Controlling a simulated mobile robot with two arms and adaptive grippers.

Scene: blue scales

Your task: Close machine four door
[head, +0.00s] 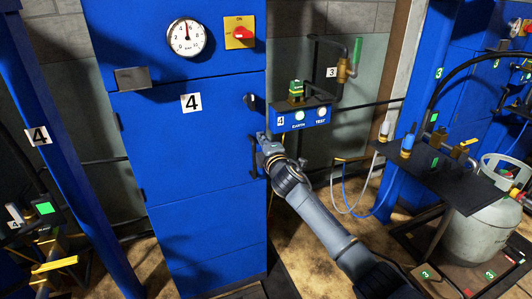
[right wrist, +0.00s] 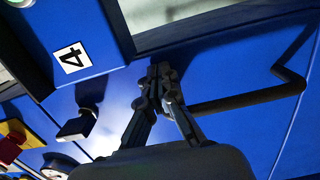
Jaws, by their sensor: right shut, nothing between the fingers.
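Machine four is a tall blue cabinet (head: 215,235) at centre left in the head view. Its door (head: 175,150) is the middle panel, with a white "4" label (head: 190,103). The door looks about flush with the cabinet; I cannot tell whether it is fully closed. A dark bar handle (head: 253,158) is on the door's right side and also shows in the right wrist view (right wrist: 250,100). My right gripper (head: 263,138) is shut and empty at the door's right edge, close to the handle's upper end. Its fingertips (right wrist: 158,72) show against blue panel. My left gripper is out of view.
A dark latch (head: 250,102) is above the handle. A black shelf (head: 440,170) and a grey gas cylinder (head: 490,228) stand at right.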

